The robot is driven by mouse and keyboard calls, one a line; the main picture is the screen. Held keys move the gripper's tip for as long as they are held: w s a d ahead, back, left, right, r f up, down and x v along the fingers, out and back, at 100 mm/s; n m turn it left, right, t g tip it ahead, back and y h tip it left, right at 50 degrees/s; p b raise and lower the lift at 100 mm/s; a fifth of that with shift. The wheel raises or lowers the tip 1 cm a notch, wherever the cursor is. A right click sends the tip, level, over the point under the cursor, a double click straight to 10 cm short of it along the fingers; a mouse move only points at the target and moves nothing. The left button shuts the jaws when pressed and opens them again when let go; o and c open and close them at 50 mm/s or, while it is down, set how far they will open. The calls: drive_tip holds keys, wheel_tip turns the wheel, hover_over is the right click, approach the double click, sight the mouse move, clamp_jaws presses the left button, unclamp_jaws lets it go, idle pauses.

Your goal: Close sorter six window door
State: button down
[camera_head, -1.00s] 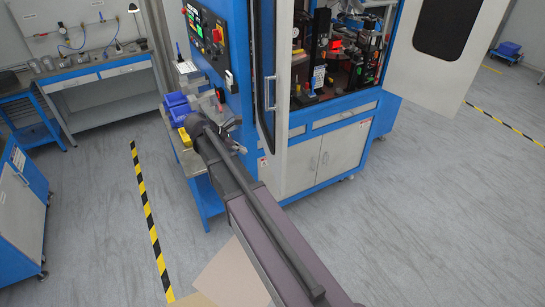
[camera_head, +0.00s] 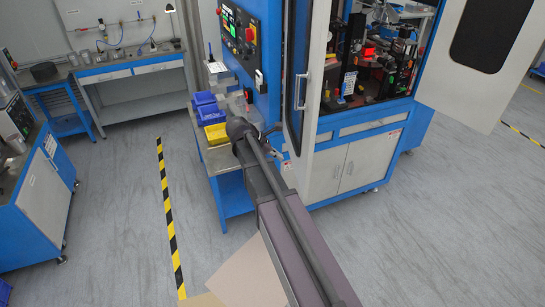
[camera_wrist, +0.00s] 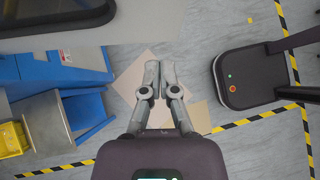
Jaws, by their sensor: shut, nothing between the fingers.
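The sorter is a blue and grey cabinet (camera_head: 345,170) right of centre in the head view, with its lit interior exposed. A near door (camera_head: 318,75) with a vertical handle (camera_head: 300,91) stands open, seen at a steep angle. Another door with a dark window (camera_head: 487,35) stands open at the right. I cannot tell which door is number six. My gripper (camera_wrist: 160,70) is shut and empty in the wrist view, over the floor. A grey door panel with a dark window (camera_wrist: 50,12) shows beyond it at the upper left. In the head view my arm hides most of the gripper.
A side table with blue bins (camera_head: 208,107) and a yellow bin (camera_head: 216,133) stands left of the sorter. A workbench (camera_head: 135,75) is at the back left and a blue cabinet (camera_head: 45,185) at the left edge. Floor is clear at the lower right.

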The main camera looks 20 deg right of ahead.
sight(304, 164)
drive_tip(key=shift+s+d+f+b, duration=0.25)
drive_tip(key=shift+d+f+b, duration=0.25)
drive_tip(key=shift+d, duration=0.65)
drive_tip(key=shift+s+d+f+b, duration=0.3)
drive_tip(key=shift+d+f, duration=0.25)
drive_tip(key=shift+d, duration=0.65)
drive_tip(key=shift+s+d+f+b, duration=0.2)
drive_tip(key=shift+d+f+b, duration=0.35)
drive_tip(key=shift+d, duration=0.6)
drive_tip(key=shift+d, duration=0.1)
